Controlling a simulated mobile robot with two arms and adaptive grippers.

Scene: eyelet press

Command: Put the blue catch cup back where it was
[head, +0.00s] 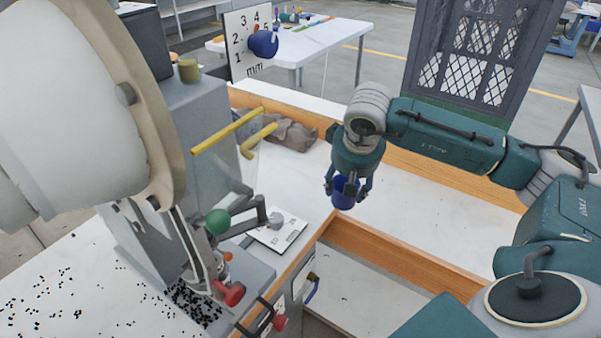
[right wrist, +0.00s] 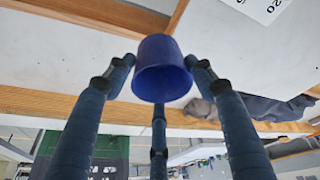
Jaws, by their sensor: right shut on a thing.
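The blue catch cup (head: 343,193) is held in my right gripper (head: 348,198), in the middle of the head view above the white bench top. In the right wrist view the dark blue cup (right wrist: 162,68) sits between the tips of three fingers, which close around it. The cup is apart from the bench surface. The eyelet press (head: 195,115) stands to the left, with a green ball knob (head: 217,221) and red knobs (head: 229,293) on its front.
A white card (head: 278,232) lies beside the press. Wooden rails (head: 385,258) border the bench, and a lower shelf (head: 365,300) shows in front. A grey-brown cloth (head: 290,134) lies at the back. Small dark bits cover the left surface. The bench right of the cup is clear.

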